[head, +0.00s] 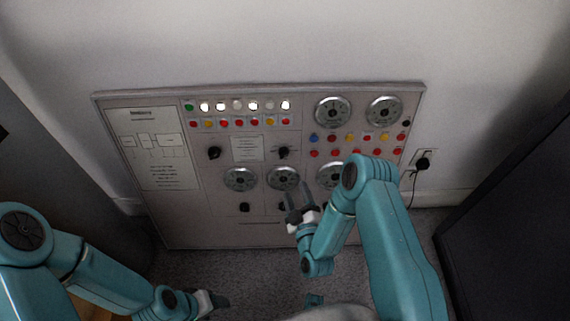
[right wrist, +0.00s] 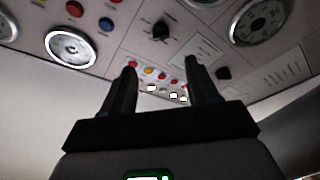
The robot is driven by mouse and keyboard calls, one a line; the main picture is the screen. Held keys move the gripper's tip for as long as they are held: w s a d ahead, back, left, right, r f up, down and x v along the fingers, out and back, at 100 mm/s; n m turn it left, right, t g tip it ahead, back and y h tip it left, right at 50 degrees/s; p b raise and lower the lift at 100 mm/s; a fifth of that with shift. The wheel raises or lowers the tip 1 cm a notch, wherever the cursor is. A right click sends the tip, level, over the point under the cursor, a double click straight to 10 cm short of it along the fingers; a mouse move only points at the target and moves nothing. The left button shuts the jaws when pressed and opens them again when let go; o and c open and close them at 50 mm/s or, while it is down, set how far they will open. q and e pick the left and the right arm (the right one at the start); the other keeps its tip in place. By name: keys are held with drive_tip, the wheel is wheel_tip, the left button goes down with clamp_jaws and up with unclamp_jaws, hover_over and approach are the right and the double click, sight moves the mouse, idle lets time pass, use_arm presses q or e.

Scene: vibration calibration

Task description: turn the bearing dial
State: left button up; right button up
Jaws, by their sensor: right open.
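A grey control panel (head: 200,232) leans at the wall in the head view. It carries round gauges (head: 283,178) and several black knobs, among them an upper left knob (head: 214,153), an upper middle knob (head: 284,152) and a lower left knob (head: 244,207). I cannot read which is the bearing dial. My right gripper (head: 299,200) is in front of the panel's lower middle, partly covering a lower knob (head: 282,207). In the right wrist view its two fingers (right wrist: 162,80) are apart with nothing between them; a knob (right wrist: 160,30) shows beyond. My left gripper (head: 216,300) is low, away from the panel; its jaws are unclear.
Rows of coloured buttons (head: 239,123) and lit white lamps (head: 253,105) sit along the panel's top. A wall socket with a black plug (head: 422,164) is to the right. Dark cabinets stand left (head: 60,160) and right (head: 510,220). Carpet (head: 260,268) lies below.

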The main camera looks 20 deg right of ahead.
sight(284, 153)
drive_tip(key=w+d, duration=0.1)
drive_tip(key=w, duration=1.2)
drive_tip(key=shift+w, duration=0.3)
drive_tip(key=shift+c, duration=0.3)
drive_tip(key=c, duration=1)
